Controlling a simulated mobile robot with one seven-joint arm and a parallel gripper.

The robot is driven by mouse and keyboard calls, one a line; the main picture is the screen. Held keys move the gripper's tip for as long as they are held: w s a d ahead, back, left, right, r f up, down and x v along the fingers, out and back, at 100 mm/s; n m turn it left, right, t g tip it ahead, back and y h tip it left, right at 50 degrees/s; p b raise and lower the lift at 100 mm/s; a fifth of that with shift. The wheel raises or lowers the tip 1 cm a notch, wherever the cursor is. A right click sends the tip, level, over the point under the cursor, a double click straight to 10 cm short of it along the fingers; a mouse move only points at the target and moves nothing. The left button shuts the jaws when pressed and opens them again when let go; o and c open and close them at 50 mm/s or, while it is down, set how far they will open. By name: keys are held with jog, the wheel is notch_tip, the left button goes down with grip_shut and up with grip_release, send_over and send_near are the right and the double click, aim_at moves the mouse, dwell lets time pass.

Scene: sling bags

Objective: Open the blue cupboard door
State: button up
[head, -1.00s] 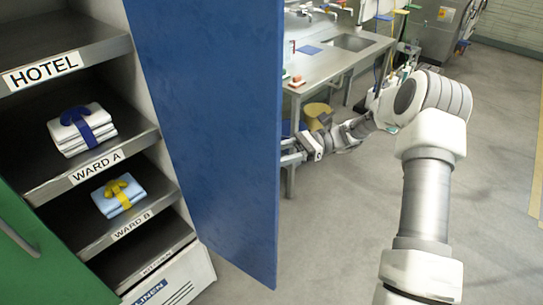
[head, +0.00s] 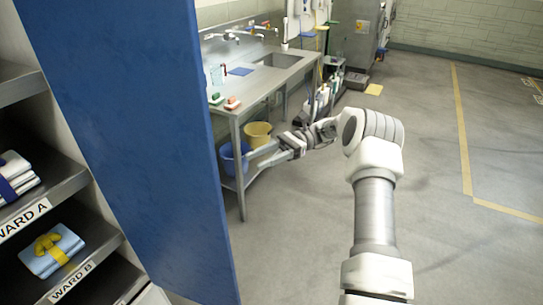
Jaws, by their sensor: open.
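The blue cupboard door (head: 140,130) stands swung open at the left of the head view, its broad face toward me. Behind its left side the cupboard's shelves show, with a WARD A label (head: 25,218) and a WARD B label (head: 72,281). My gripper (head: 262,157) is to the right of the door's free edge, its fingers apart and pointing left. It appears empty and clear of the door. The door's top and the handle are not in view.
Folded white linen (head: 14,178) and a light blue bundle with a yellow tie (head: 53,249) lie on the shelves. A steel sink table (head: 262,86) stands behind the door, with a blue bucket (head: 229,160) and a yellow bucket (head: 257,133) beneath. Floor at right is clear.

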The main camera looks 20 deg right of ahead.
jog(key=shift+v, duration=1.7)
